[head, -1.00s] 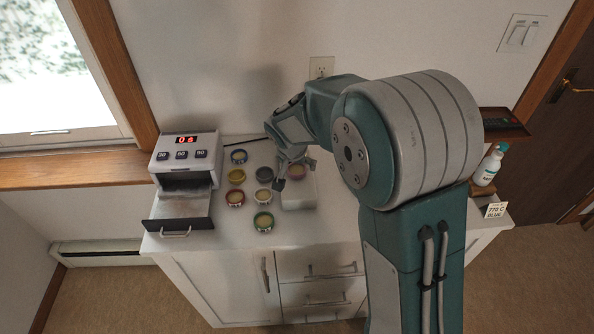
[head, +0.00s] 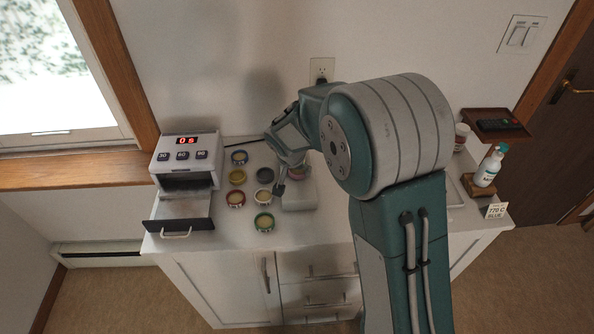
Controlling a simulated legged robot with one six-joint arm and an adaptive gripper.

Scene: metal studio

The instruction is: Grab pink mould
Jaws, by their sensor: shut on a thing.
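The pink mould (head: 300,173) shows as a small round pinkish dish at the white block on the counter, partly hidden behind my gripper. My gripper (head: 287,181) points down at it and is shut on it. The fingertips are small here, and the exact contact is hidden. I cannot tell whether the mould rests on the block or is lifted off it.
The white block (head: 299,197) is close below. An oven-like machine (head: 186,163) has its drawer (head: 180,223) open. A bottle (head: 487,168) stands right.

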